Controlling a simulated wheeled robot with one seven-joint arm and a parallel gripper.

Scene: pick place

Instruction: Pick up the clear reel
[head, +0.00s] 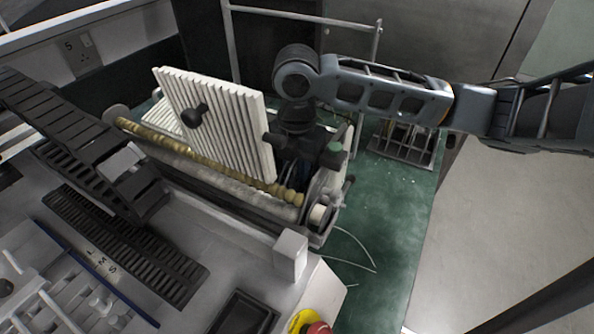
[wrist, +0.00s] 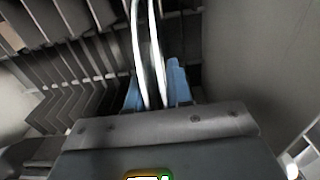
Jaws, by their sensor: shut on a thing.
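The clear reel (wrist: 149,50) shows in the wrist view as two bright, thin curved rims running upward from between my fingers. My gripper (wrist: 155,90), with its blue fingers, is shut on it, one finger at each side. In the head view my wrist reaches down behind the end of the long roller machine, and my gripper (head: 292,168) is dark and mostly hidden there. A pale round reel-like part (head: 319,213) shows at the machine's near right end; I cannot tell whether it is the held reel.
A ribbed white panel (head: 215,115) with a black knob stands close left of my wrist. A brass-coloured roller (head: 200,158) runs along the machine. Dark slatted racks (head: 125,245) lie at the left. Green floor (head: 390,215) is open to the right, with a loose thin wire.

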